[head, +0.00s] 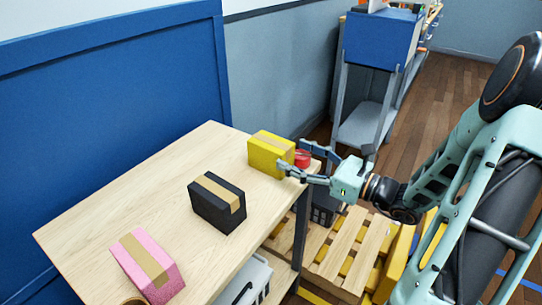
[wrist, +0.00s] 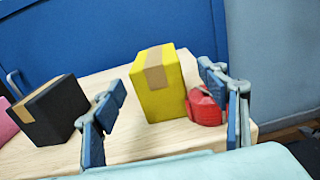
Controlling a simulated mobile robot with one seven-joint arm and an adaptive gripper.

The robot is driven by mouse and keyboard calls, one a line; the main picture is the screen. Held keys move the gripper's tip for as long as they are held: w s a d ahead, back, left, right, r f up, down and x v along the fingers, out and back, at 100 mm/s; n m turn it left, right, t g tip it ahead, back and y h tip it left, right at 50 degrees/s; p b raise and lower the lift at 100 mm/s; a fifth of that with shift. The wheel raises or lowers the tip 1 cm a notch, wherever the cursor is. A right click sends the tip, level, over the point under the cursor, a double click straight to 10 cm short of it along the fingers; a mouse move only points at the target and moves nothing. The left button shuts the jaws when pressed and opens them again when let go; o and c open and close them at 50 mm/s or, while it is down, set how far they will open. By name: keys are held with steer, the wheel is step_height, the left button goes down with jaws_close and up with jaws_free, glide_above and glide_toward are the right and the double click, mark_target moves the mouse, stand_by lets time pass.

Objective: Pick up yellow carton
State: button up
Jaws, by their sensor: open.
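The yellow carton (head: 271,152) with a tan tape strip stands upright near the far right end of the wooden tabletop. My gripper (head: 293,160) is open at the table's right edge, its fingers reaching toward the carton. In the wrist view the yellow carton (wrist: 158,82) appears between the two spread fingers of my gripper (wrist: 165,105), beyond their tips or level with them; I cannot tell exactly. The gripper holds nothing.
A red object (head: 302,158) sits just right of the carton; in the wrist view it (wrist: 204,107) is close to the right finger. A black carton (head: 217,205) and a pink carton (head: 147,265) stand on the wooden table (head: 120,190). A wooden pallet (head: 340,250) lies below.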

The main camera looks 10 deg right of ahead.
mark_target(271, 148)
steer(key=x, duration=0.2)
steer(key=shift+w+a, duration=0.25)
steer(key=x, duration=0.1)
steer(key=b+x, duration=0.1)
steer(key=x, duration=0.1)
steer(key=b+x, duration=0.1)
steer(key=shift+a+f, duration=0.35)
steer(key=shift+w+a+r, duration=0.1)
steer(key=shift+w+a, duration=0.1)
steer(key=shift+w, duration=0.05)
steer(key=c, duration=1.5)
